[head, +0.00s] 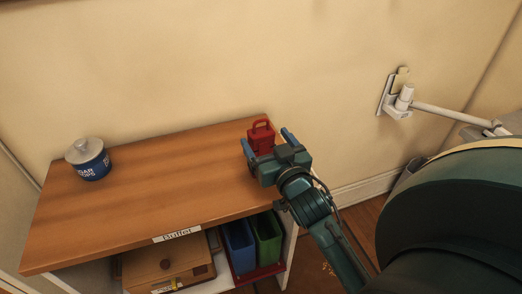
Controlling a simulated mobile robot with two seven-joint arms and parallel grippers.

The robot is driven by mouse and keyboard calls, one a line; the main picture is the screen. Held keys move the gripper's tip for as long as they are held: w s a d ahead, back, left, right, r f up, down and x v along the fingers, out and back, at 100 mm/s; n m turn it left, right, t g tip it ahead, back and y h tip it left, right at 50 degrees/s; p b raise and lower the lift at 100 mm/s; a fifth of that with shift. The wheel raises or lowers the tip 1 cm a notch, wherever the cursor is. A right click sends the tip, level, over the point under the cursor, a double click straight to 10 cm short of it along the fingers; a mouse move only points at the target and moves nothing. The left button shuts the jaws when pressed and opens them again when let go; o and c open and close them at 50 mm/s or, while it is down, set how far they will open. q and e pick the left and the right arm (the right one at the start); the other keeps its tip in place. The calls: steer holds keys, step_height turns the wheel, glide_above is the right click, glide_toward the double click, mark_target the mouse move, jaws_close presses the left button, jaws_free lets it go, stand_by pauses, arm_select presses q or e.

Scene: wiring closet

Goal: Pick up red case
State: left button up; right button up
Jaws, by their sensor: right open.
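The red case (261,135), a small red box with a handle on top, stands upright near the right end of the wooden cabinet top, close to the wall. My right gripper (268,142) is open, with one blue-tipped finger on each side of the case in the picture. The gripper body hides the lower part of the case. I cannot tell whether the fingers touch it. My left gripper does not show.
A blue jar with a grey lid (88,159) stands on the left of the cabinet top (160,190); the middle is clear. A white wall bracket arm (440,110) is at right.

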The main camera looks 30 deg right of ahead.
mark_target(258, 129)
steer(key=w, duration=0.5)
steer(key=shift+w+d+p, duration=0.1)
steer(key=shift+d+p, duration=0.2)
steer(key=c, duration=1.4)
steer(key=shift+c, duration=0.2)
